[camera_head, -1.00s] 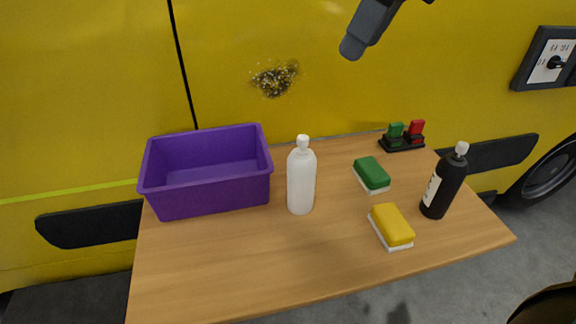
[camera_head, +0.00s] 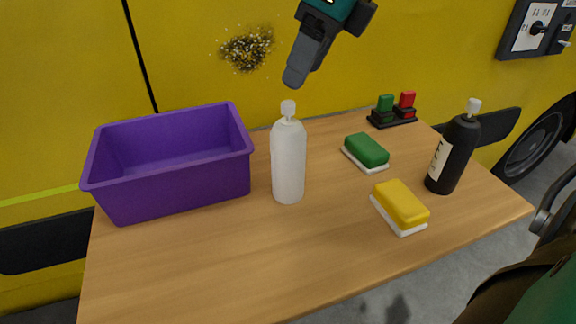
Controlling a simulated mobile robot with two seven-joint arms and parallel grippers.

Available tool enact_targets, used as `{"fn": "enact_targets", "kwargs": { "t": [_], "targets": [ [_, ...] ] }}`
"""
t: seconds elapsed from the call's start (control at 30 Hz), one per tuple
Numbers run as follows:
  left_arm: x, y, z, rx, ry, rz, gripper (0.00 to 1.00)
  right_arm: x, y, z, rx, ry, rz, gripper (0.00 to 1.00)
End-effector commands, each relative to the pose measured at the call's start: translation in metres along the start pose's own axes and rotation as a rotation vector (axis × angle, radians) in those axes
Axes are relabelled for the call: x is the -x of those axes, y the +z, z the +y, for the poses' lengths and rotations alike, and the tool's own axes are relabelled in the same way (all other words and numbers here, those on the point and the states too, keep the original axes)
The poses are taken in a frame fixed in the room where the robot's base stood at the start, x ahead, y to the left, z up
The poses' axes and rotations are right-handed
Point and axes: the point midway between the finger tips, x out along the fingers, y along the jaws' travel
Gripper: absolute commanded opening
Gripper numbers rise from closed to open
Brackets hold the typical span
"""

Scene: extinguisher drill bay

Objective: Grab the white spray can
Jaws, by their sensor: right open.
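The white spray can (camera_head: 289,162), a white bottle-shaped can with a white cap, stands upright on the wooden table, right of the purple bin. My right gripper (camera_head: 306,60) reaches in from the top edge, with its grey fingers pointing down. It is open and empty. In the picture its fingertips are just above the can's cap and apart from it; the true distance is hard to tell. My left gripper is not in view.
A purple bin (camera_head: 215,190) stands left of the can. Right of it are a green sponge (camera_head: 367,149), a yellow sponge (camera_head: 402,203), a black bottle (camera_head: 455,152) and a red-and-green switch block (camera_head: 392,119). The table (camera_head: 210,270) is clear in front. A yellow vehicle stands behind.

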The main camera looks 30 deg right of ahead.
Motion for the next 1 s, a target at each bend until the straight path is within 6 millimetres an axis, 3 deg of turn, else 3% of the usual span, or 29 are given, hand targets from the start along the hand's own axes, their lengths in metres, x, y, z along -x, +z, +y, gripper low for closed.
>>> {"fn": "enact_targets", "kwargs": {
  "t": [0.1, 0.27, 0.6, 0.9, 1.0],
  "targets": [
    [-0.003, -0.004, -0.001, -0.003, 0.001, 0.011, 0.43, -0.02, -0.001, 0.0, 0.001, 0.001, 0.003, 0.57],
    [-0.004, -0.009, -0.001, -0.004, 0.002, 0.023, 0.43, -0.03, -0.001, 0.0, 0.001, 0.0, 0.0, 0.57],
    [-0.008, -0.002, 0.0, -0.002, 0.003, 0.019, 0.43, -0.075, -0.004, 0.0, 0.0, 0.001, 0.001, 0.57],
    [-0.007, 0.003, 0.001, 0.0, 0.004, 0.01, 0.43, -0.08, -0.003, 0.0, 0.001, 0.0, -0.003, 0.57],
    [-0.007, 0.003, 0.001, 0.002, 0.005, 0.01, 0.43, -0.08, -0.003, 0.0, 0.001, 0.0, -0.002, 0.49]
  ]
}}
